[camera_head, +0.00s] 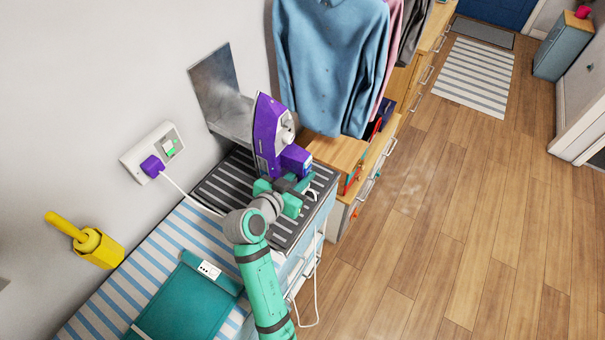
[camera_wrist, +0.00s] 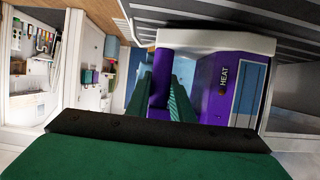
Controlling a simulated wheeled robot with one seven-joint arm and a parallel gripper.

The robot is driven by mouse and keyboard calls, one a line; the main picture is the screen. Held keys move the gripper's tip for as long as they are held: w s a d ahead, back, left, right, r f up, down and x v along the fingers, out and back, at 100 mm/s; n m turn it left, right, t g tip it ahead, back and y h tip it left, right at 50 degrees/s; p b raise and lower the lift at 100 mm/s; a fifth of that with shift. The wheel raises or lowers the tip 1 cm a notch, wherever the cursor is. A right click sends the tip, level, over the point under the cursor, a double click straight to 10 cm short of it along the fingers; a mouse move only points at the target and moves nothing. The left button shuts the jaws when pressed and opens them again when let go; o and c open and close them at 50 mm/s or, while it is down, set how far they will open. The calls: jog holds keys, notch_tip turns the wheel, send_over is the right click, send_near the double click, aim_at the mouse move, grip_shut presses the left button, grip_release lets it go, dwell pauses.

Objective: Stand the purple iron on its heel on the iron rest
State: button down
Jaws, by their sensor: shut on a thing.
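The purple iron (camera_head: 266,128) is upright in the head view, tip up, soleplate side toward the wall. My gripper (camera_head: 292,190) is shut on its handle from the front right; in the wrist view the purple handle (camera_wrist: 162,65) lies between my green fingers (camera_wrist: 163,100). The iron's body with the word HEAT (camera_wrist: 218,85) shows beside them. A grey metal bracket with a back plate and ledge (camera_head: 221,88), which looks like the iron rest, is on the wall just behind and left of the iron. The iron's heel is partly hidden, so I cannot tell whether it touches anything.
A dark ribbed panel (camera_head: 228,186) lies below the iron on the counter. A white cord runs from the purple plug (camera_head: 152,166) at the wall socket. Hanging clothes (camera_head: 332,62) are close behind on the right. The wooden floor is clear.

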jog(key=shift+f, duration=0.4)
dwell(0.4)
jog(key=c, duration=1.5)
grip_release()
jog(key=shift+f, duration=0.3)
jog(key=v, duration=1.1)
